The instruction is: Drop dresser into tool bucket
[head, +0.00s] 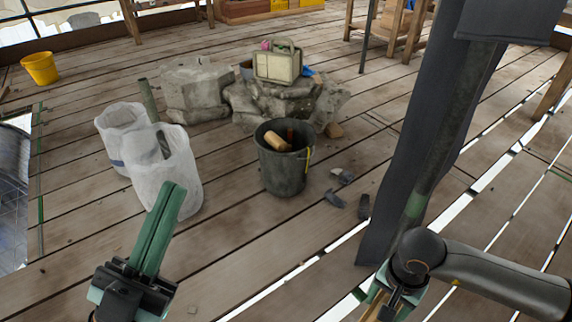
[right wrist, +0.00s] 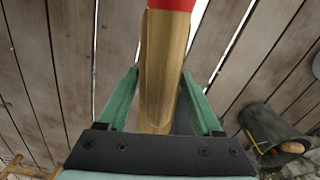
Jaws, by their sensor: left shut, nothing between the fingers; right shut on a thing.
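The tool bucket (head: 282,172) is dark grey and stands upright on the planks in the middle of the head view, with wooden-handled tools inside. It also shows at the right edge of the right wrist view (right wrist: 258,118). My right gripper (right wrist: 160,95) is shut on a wooden piece with a red end (right wrist: 165,65), seemingly the dresser; its far end is out of frame. In the head view my right gripper (head: 384,300) is low, right of the bucket, partly hidden by my arm. My left gripper (head: 165,215) is shut and empty, left of the bucket.
White sacks (head: 165,170) stand left of the bucket. Stone blocks (head: 195,90) and a pale box (head: 278,66) are behind it. Dark fragments (head: 335,199) lie to its right. A dark hanging sheet (head: 415,120) stands at the right. Gaps run between the planks.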

